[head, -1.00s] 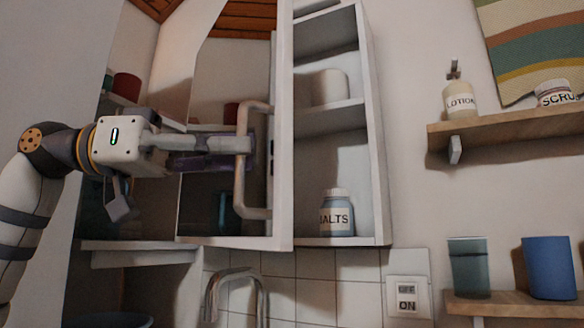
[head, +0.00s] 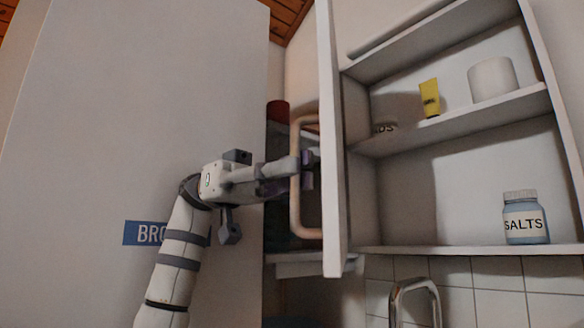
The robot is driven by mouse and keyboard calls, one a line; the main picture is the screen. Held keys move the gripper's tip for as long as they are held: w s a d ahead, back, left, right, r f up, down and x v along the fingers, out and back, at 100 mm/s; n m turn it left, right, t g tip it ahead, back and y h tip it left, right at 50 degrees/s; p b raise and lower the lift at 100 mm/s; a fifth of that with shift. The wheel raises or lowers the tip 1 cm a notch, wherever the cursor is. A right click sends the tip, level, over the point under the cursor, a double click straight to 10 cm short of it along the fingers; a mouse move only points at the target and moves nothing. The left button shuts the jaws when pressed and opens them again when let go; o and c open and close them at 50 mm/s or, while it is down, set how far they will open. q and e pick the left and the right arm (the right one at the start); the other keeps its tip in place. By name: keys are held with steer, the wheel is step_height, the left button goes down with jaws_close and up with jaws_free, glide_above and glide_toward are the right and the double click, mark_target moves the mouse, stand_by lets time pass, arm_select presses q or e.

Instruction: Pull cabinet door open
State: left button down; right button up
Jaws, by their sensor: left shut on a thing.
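The white cabinet door (head: 333,140) stands open, swung out to the left and seen nearly edge-on. Its pale bar handle (head: 296,190) is on the left side of the door. The fingertips are partly hidden by the handle. The cabinet (head: 450,190) behind shows its shelves. My right gripper is not in view.
On the shelves are a salts jar (head: 524,220), a white roll (head: 493,80), a yellow tube (head: 430,98) and a low jar (head: 386,128). A faucet (head: 415,295) stands below. A large pale panel (head: 130,120) fills the left.

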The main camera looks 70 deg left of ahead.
arm_select(q)
steer(key=shift+r, duration=0.1)
steer(key=c, duration=1.7)
jaws_free()
step_height(320, 180, up, 10)
